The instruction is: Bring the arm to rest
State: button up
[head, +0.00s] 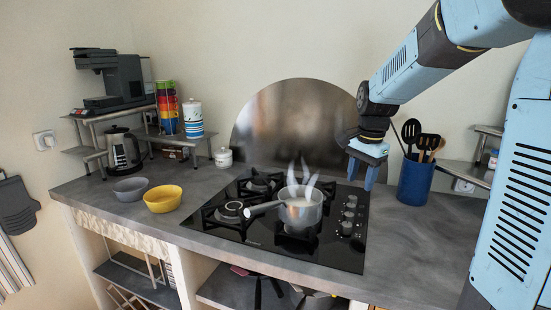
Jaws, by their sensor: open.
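My gripper (362,173) hangs at the end of my light blue arm, in the right half of the head view. Its blue fingers point down and are apart, with nothing between them. It is above the right rear part of the black gas hob (262,246), in front of the round metal splash plate (290,125). It appears clear of the steaming saucepan (301,212), which stands on a front burner with its handle to the left.
A blue pot of utensils (415,181) stands to the right of my gripper. A yellow bowl (163,199) and a grey bowl (130,189) are on the left of the counter (205,185). A kettle (122,150), a coffee machine (113,78) and stacked cups (167,105) are at the far left.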

jog(key=s+r+n+t, duration=0.2)
jog(key=s+n, duration=0.3)
jog(key=s, duration=0.7)
jog(key=s+r+n+t, duration=0.2)
jog(key=s+n, duration=0.4)
jog(key=s, duration=0.5)
jog(key=shift+s+a+r+t+h, duration=0.25)
jog(key=shift+s+t+h, duration=0.05)
jog(key=shift+s, duration=0.05)
